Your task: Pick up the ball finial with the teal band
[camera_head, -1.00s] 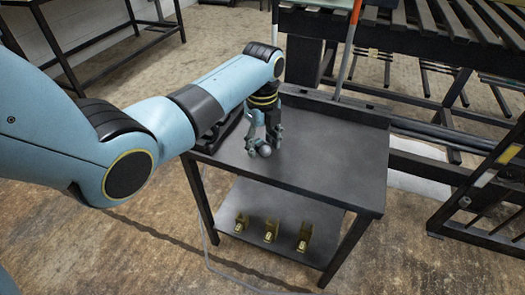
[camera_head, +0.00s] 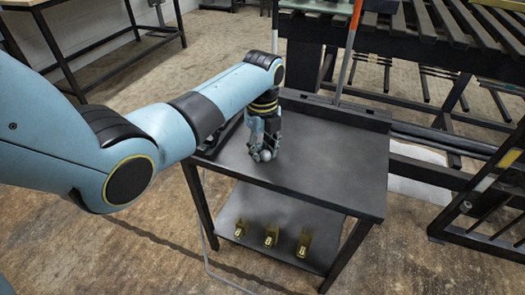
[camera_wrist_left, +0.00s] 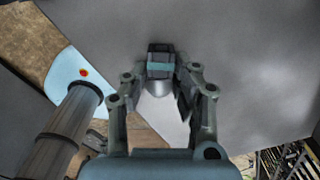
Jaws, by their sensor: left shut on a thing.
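The ball finial with the teal band (camera_wrist_left: 160,69) stands between the fingers of my left gripper in the left wrist view. It shows a dark block with a teal stripe and a rounded grey ball end. In the head view its grey ball (camera_head: 265,155) shows at the fingertips, over the dark top of the cart (camera_head: 325,165). My left gripper (camera_head: 264,150) points down and is shut on the finial. I cannot tell whether the finial still touches the cart top. My right gripper is in neither view.
Several small brass pieces, one of them in the middle (camera_head: 271,236), stand on the cart's lower shelf (camera_head: 290,215). A dark slatted frame (camera_head: 420,50) is behind the cart, and a dark gate (camera_head: 490,190) is at the right. The right half of the cart top is clear.

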